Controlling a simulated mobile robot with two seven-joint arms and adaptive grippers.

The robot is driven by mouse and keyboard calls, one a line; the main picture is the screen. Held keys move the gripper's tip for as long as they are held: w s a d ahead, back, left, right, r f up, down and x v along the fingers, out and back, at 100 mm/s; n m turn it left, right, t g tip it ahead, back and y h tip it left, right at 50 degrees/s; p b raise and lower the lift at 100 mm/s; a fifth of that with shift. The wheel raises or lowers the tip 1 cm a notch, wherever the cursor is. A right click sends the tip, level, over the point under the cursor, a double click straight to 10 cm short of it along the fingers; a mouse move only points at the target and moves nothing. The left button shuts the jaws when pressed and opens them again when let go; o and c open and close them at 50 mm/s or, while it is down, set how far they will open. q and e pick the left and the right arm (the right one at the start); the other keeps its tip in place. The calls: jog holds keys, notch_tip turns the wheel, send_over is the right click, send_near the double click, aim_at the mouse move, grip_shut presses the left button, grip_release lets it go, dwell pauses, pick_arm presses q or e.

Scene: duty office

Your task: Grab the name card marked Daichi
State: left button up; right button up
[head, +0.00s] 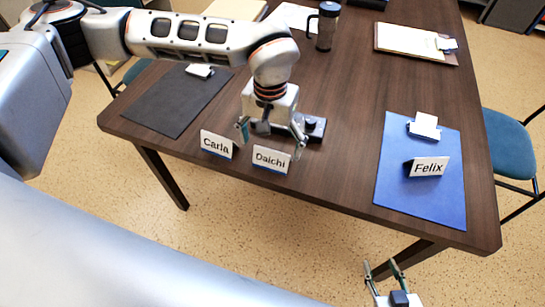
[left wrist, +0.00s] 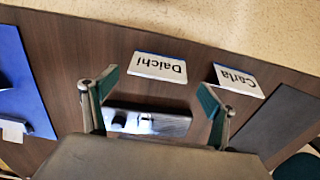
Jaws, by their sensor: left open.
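The name card marked Daichi (head: 271,159) stands near the front edge of the dark table. It also shows upside down in the left wrist view (left wrist: 158,67), ahead of the fingers. My left gripper (head: 270,139) is open and empty just behind and above the card, its fingers spread to either side. In the left wrist view my left gripper (left wrist: 157,95) has a wide gap between its fingertips. The card marked Carla (head: 216,144) stands to the left of the Daichi card. My right gripper (head: 384,266) is at the bottom of the head view, off the table, fingers apart.
A dark stamp-like object (head: 313,125) stands behind the Daichi card. A blue clipboard (head: 419,199) bears the card marked Felix (head: 427,167) at the right. A black clipboard (head: 177,103) lies at the left. A dark mug (head: 327,26) stands farther back.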

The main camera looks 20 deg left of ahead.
aim_at(272, 153)
pick_arm(q)
notch_tip(272, 153, down, 4)
jog(key=shift+s+d+r, duration=0.1)
jog(key=shift+d+r, duration=0.05)
jog(key=c, duration=0.9)
jog(key=shift+o, duration=0.2)
jog(key=shift+r, duration=0.15)
